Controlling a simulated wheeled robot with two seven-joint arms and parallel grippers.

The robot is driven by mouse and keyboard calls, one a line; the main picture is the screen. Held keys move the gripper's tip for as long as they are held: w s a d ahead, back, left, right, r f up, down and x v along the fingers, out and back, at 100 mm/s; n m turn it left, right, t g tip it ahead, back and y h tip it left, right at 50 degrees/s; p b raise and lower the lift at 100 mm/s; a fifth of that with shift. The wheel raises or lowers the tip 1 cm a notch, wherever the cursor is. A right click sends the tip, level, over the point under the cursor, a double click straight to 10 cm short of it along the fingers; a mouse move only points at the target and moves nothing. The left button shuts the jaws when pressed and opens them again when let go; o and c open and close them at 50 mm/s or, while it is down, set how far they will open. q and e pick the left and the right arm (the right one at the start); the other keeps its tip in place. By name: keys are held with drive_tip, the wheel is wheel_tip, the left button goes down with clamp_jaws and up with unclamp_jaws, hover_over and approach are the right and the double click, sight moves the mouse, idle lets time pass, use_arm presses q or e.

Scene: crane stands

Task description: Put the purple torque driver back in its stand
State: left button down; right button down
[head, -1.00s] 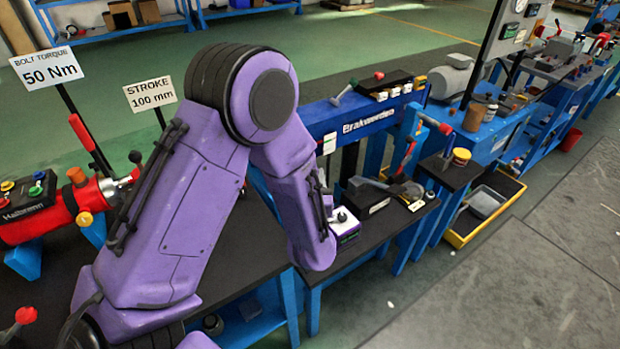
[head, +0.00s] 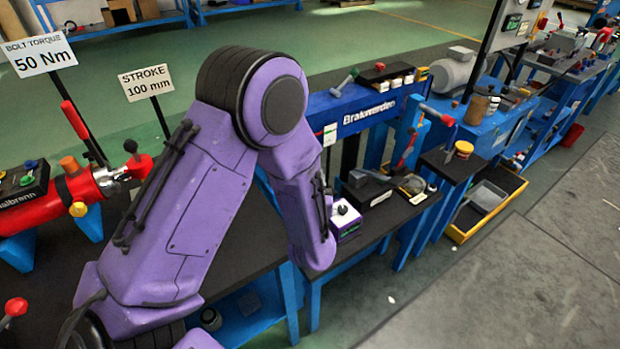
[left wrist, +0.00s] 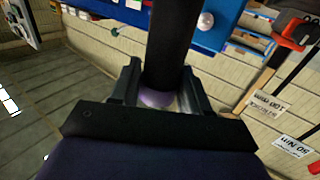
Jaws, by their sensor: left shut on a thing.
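In the left wrist view, my left gripper (left wrist: 159,78) is shut on the torque driver (left wrist: 170,40). It shows as a thick black cylinder between the two fingers, with a purple end (left wrist: 155,98) near the palm. Its far end runs out of the top of that view. In the head view, my purple left arm hides the left gripper and the driver. A small purple and white block (head: 345,221) with a dark round top stands on the black bench just right of my forearm; I cannot tell whether it is the stand. My right gripper is not in view.
A red cylinder device (head: 75,192) lies at left by two signs, "50 Nm" (head: 40,56) and "STROKE 100 mm" (head: 146,83). A blue Brakwerden frame (head: 362,110) stands behind the bench. A yellow-rimmed bin (head: 458,236) is at right. The floor at lower right is clear.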

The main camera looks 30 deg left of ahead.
use_arm(q)
drive_tip(key=shift+f+b, duration=1.95)
drive_tip(key=shift+f, duration=0.7)
drive_tip(key=shift+c, duration=2.3)
unclamp_jaws()
drive_tip(key=shift+r, duration=0.1)
drive_tip(key=shift+s, duration=0.1)
drive_tip(key=p+v, duration=0.1)
drive_tip(key=v, duration=0.4)
